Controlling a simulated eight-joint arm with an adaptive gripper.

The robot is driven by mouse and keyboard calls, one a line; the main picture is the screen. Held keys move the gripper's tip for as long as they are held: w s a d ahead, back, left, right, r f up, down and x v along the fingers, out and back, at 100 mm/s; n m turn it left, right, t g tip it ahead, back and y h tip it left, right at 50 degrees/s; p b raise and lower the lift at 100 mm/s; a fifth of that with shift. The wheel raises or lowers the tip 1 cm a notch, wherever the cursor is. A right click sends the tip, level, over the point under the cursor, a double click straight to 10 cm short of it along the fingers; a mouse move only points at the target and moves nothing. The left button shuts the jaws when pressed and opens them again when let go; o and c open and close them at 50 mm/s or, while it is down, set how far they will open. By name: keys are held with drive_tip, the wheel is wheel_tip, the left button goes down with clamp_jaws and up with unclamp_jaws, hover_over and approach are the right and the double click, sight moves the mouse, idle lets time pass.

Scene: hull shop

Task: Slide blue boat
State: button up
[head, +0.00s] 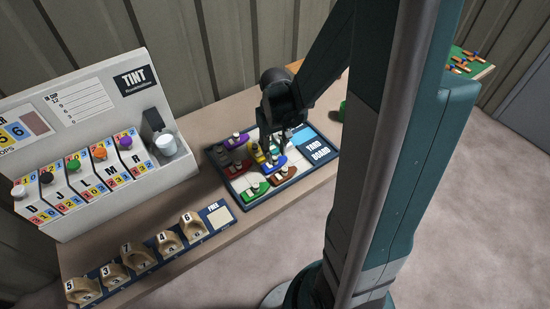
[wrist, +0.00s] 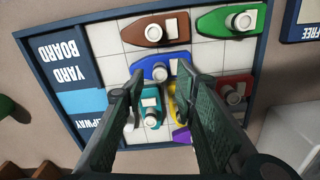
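The blue boat (head: 274,166) lies on the yard board (head: 318,152) among several other boats. In the wrist view the blue boat (wrist: 148,66) has a round pale stack and lies across the picture, just beyond my fingertips. My gripper (head: 268,143) points down over the board. In the wrist view its fingers (wrist: 160,76) are apart, with nothing clearly held. The tips overlap the boat's near edge in the picture; I cannot tell whether they touch it. The light blue slipway strip (wrist: 82,102) is at the board's left in that view.
In the wrist view a brown boat (wrist: 154,30) and a green boat (wrist: 228,21) lie beyond the blue one. A teal boat (wrist: 151,106) and part of a yellow boat (wrist: 173,105) are nearer, between the fingers. A red boat (wrist: 236,88) is right. The tint dispenser (head: 100,140) stands left.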

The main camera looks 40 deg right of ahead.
sight(275, 157)
drive_tip(key=shift+f+b, duration=0.35)
drive_tip(key=shift+f, duration=1.5)
clamp_jaws()
